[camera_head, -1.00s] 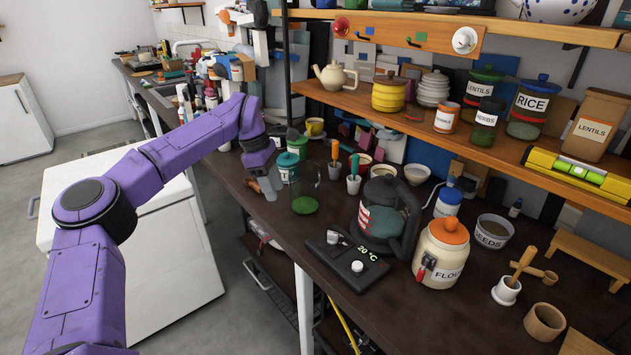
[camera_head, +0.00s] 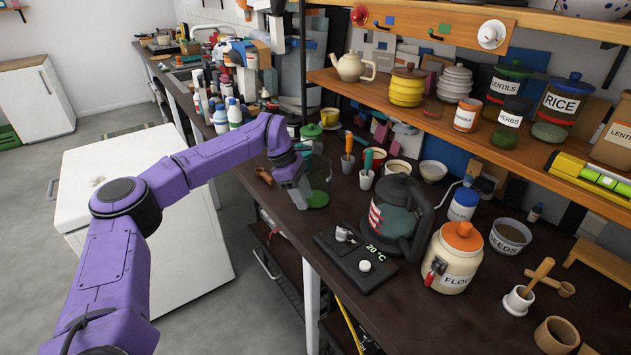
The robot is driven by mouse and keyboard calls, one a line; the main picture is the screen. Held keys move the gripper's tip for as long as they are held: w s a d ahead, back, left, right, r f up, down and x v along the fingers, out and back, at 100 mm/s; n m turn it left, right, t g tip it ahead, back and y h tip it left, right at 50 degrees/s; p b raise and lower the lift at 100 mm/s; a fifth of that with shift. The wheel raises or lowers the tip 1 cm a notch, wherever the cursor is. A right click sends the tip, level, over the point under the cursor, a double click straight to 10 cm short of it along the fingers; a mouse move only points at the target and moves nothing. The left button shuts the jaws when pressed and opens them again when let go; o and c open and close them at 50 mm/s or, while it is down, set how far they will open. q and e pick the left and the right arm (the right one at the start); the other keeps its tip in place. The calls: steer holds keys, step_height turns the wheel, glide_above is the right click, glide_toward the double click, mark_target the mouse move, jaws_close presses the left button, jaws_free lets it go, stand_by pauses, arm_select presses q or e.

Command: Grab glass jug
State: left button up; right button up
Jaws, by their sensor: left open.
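A clear glass jug with a green bottom (camera_head: 318,199) stands on the dark counter, to the left of the kettle; its clear walls are hard to make out. My left gripper (camera_head: 298,194) points down over the counter at the jug's left side and partly covers it. The gripper is open. I cannot tell whether its fingers are around the jug or only beside it, or whether they touch it. My right gripper is not in view.
Pots with tools (camera_head: 366,178) and a green-lidded jar (camera_head: 311,134) stand behind. A flour jar (camera_head: 452,258) stands further right. A wooden shelf (camera_head: 440,125) overhangs the counter's back.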

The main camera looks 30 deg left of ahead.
arm_select(q)
jaws_close()
steer(key=shift+r, duration=0.1)
